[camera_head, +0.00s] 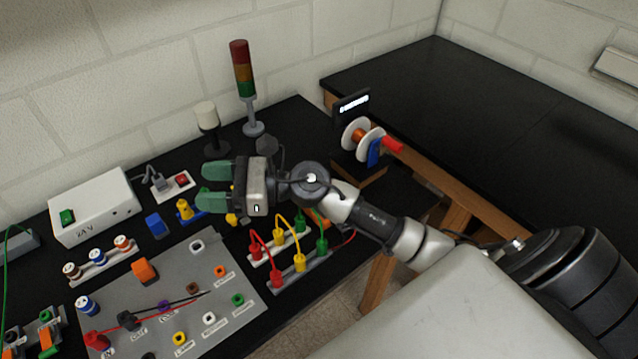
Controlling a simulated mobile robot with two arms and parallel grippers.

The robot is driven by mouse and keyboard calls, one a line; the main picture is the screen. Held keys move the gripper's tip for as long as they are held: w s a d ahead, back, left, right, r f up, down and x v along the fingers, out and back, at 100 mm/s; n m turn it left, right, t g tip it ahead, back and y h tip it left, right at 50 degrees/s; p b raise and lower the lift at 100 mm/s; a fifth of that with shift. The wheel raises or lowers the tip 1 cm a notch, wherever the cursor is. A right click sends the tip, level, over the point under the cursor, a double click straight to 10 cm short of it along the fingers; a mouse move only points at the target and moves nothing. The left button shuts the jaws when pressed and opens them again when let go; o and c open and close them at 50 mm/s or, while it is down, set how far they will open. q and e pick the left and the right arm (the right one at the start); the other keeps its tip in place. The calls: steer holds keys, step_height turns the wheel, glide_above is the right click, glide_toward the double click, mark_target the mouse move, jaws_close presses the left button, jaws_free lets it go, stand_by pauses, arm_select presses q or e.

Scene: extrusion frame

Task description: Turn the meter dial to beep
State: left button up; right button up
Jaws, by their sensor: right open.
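I cannot make out a meter or its dial for certain in the head view. A small yellow piece (232,219) shows just below my right gripper, mostly hidden by it, and I cannot tell what it is. My right gripper (205,185) reaches in from the right over the black bench. Its two green fingers are spread apart and point left, with nothing between them. A red and a black probe-like lead (168,303) lie across the grey panel (190,262) at the lower left. My left gripper is not in view.
A white power box (95,205) stands at the left. A signal tower (243,85) and a white-topped post (207,118) stand behind the gripper. Red, yellow and green jumper leads (281,232) arch below it. A spool stand (358,138) is at the right.

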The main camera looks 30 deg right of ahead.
steer(key=w+d+f+n+g+h, duration=0.3)
steer(key=d+f+n+g+h, duration=0.5)
steer(key=n, duration=0.3)
steer(key=d+n+g+h, duration=0.1)
steer(key=d+n+h, duration=0.2)
steer(key=d+h, duration=0.95)
steer(key=d+f+y+p, duration=0.1)
steer(key=f, duration=0.1)
steer(key=d+f+y+p, duration=0.1)
steer(key=f, duration=0.2)
steer(key=d+f+y+p, duration=0.1)
steer(key=f+y, duration=0.1)
steer(key=f, duration=0.1)
steer(key=shift+d+f, duration=0.1)
steer(key=shift+f, duration=0.75)
